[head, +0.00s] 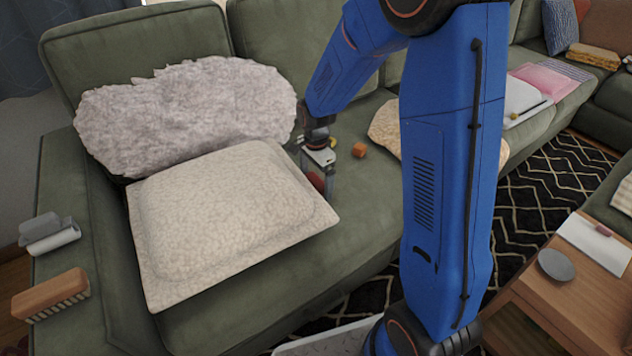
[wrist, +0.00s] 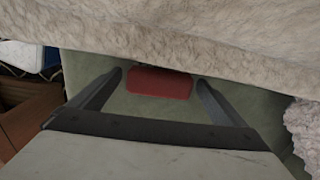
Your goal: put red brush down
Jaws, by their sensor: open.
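My gripper (wrist: 160,80) is open in the wrist view, its two fingers apart on either side of the red brush (wrist: 160,82). The brush shows as a plain red block against the green sofa seat (wrist: 140,108), with its far edge next to the pale cushion. A gap shows between each finger and the brush. In the head view my gripper (head: 325,182) is low over the seat at the right edge of the cushion. A bit of the red brush (head: 317,181) shows beside the fingers; the rest is hidden.
A beige cushion (head: 225,215) lies right beside my gripper, with a fluffy grey cushion (head: 185,110) behind it. A small orange block (head: 359,150) sits on the seat to the right. A wooden brush (head: 50,295) rests on the left armrest. The front seat strip is clear.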

